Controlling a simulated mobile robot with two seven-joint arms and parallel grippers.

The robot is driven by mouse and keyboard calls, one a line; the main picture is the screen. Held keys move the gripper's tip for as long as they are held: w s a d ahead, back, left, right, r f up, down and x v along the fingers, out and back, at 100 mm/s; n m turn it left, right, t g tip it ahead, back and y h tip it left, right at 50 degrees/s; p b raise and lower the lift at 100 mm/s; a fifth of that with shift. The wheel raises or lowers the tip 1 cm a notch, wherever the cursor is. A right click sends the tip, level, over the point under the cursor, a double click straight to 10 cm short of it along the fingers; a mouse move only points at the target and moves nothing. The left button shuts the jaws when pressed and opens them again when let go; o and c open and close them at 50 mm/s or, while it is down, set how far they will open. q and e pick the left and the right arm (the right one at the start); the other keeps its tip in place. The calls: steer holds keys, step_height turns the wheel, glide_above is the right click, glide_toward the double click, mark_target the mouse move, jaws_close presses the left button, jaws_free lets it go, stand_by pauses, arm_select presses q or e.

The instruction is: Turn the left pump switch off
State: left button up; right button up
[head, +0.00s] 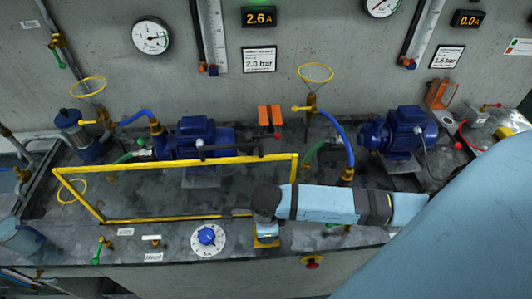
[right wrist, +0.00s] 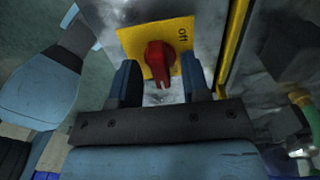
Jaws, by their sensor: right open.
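The pump switch is a red knob (right wrist: 160,60) on a yellow plate (right wrist: 133,40) in the right wrist view. The word "off" is printed on the plate to the right of the knob. The knob's grip lies roughly upright in that picture, not turned toward the word. My right gripper (right wrist: 160,82) is open, one finger on each side of the knob's lower end, with gaps visible. In the head view the right gripper (head: 267,226) points down over the yellow plate (head: 266,243), hiding the knob. The left blue pump (head: 196,138) stands behind. My left gripper is not in view.
A yellow rail frame (head: 175,219) stands on the bench just left of my right gripper. A blue dial (head: 207,236) is at the front edge, and a red button (head: 312,263) is on the front face. The right blue pump (head: 403,132) stands farther back.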

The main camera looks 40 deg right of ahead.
steer(key=shift+c, duration=1.1)
jaws_close()
